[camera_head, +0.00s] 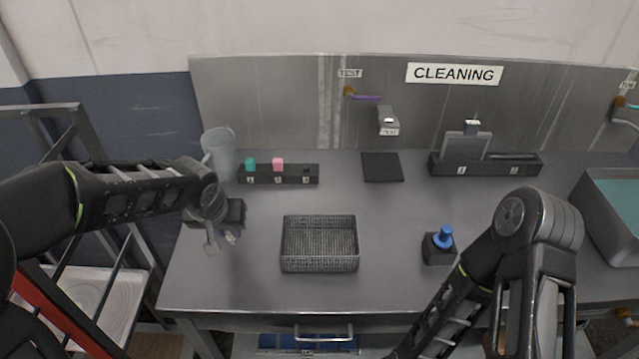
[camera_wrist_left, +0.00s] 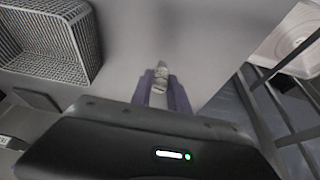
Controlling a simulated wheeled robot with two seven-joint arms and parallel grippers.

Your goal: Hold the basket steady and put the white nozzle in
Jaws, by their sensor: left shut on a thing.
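The dark woven basket (camera_head: 320,267) stands upright on the middle of the grey table. One corner of it shows at the upper left of the left wrist view (camera_wrist_left: 75,45). My left gripper (camera_wrist_left: 161,88) is shut on a small whitish piece, seemingly the white nozzle (camera_wrist_left: 161,76), between its purple-grey fingers. In the head view this gripper (camera_head: 229,238) is over the table left of the basket, apart from it, and the nozzle is too small there to make out well. My right arm comes in at the lower right, but its gripper is out of the picture.
A black rack (camera_head: 290,175) holds a teal and a pink piece. A blue piece (camera_head: 444,238) sits on a black block right of the basket. A clear beaker (camera_head: 219,150) stands at the back left, a grey bin (camera_head: 605,215) at the right. A dark block (camera_head: 236,211) is beside my left wrist.

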